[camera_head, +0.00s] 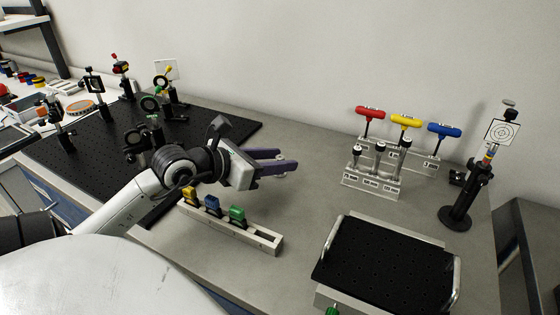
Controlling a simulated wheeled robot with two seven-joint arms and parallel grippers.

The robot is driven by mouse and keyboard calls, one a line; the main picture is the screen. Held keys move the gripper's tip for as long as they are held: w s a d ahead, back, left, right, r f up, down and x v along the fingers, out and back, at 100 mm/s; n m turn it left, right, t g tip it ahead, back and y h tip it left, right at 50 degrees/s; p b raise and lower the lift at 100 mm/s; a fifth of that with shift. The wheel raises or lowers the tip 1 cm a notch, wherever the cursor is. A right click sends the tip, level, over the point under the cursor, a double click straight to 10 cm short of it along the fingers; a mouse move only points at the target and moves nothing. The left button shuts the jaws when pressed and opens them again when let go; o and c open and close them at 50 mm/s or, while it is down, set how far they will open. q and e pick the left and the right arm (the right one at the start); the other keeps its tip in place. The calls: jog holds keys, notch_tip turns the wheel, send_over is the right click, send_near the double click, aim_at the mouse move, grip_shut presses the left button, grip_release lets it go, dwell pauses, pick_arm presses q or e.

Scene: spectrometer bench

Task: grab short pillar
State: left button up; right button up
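My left gripper (288,160), with two purple fingers, reaches in from the left over the middle of the bench. Its fingers look apart. The labels are too small to read, so I cannot tell for certain which pillar is short. My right gripper is not in view.
Red, yellow and blue T-handled tools (405,122) stand behind the pillars. A slotted holder (255,235) with coloured pieces lies below the gripper. A black perforated plate (385,275) is at front right, a target post (463,195) at far right, and an optics breadboard (75,160) at left.

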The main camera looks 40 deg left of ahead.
pick_arm(q)
jog(key=x, duration=0.3)
jog(key=p+x, duration=0.1)
jog(key=x, duration=0.1)
jog(key=shift+w+a+f, duration=0.2)
jog(key=shift+w+a, duration=0.1)
jog(key=shift+c, duration=0.2)
grip_shut()
